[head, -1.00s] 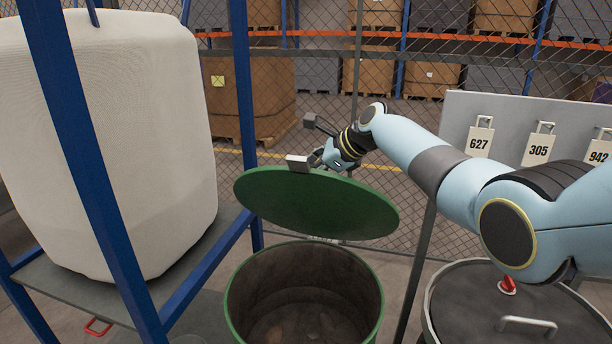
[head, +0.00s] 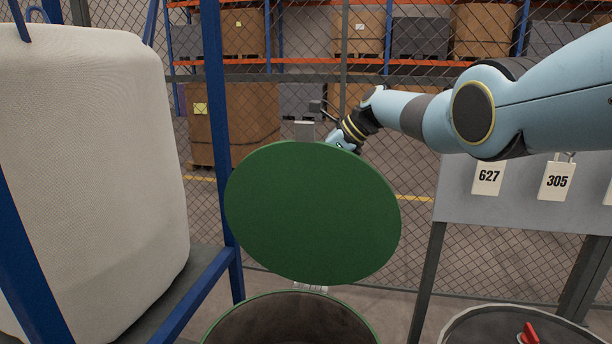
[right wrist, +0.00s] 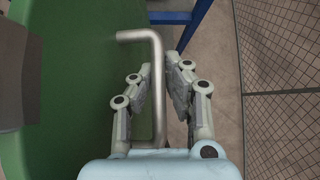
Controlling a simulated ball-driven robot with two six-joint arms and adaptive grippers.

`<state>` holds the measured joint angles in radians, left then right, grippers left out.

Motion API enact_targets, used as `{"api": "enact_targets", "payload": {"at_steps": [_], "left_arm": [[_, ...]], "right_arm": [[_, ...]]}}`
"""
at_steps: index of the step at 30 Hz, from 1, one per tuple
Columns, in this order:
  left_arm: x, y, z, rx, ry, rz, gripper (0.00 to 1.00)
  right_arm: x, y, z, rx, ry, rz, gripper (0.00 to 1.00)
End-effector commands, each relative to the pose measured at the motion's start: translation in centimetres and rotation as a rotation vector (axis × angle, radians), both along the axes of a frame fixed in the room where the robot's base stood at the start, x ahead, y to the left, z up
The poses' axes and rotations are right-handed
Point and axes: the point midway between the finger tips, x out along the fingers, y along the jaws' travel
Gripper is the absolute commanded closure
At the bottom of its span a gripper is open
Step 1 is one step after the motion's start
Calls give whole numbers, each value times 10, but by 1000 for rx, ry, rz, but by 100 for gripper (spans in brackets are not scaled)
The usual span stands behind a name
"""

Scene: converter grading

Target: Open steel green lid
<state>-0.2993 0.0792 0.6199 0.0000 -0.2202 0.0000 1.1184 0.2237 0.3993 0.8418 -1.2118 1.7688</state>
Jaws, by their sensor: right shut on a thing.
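The round green lid (head: 312,215) stands steeply tilted up in the head view, its underside facing me. Its lower edge is by a small hinge (head: 310,287) at the far rim of the green drum (head: 222,316). A grey tab (head: 304,130) sits at the lid's upper edge. My right gripper (right wrist: 158,68) is shut on the lid's steel bar handle (right wrist: 158,112), which passes between its fingers in the right wrist view. In the head view the fingers are mostly hidden behind the lid's top edge. My left gripper is not in view.
A big white sack (head: 95,160) on a blue-framed rack (head: 212,120) stands at left. A grey board (head: 520,215) with numbered padlock tags stands at right, above a dark lidded drum (head: 475,330). A wire fence and shelves of boxes lie behind.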

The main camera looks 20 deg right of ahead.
Motion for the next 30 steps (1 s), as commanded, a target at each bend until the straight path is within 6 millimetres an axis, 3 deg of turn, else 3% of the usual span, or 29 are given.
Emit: {"api": "enact_targets", "payload": {"at_steps": [12,13,15,30], "left_arm": [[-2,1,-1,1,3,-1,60],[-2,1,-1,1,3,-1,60],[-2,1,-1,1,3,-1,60],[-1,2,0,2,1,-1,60]], "right_arm": [[0,-1,1,-3,-2,1,100],[0,-1,1,-3,-2,1,87],[0,-1,1,-2,-2,1,78],[-5,-10,10,-1,-3,1,77]]}}
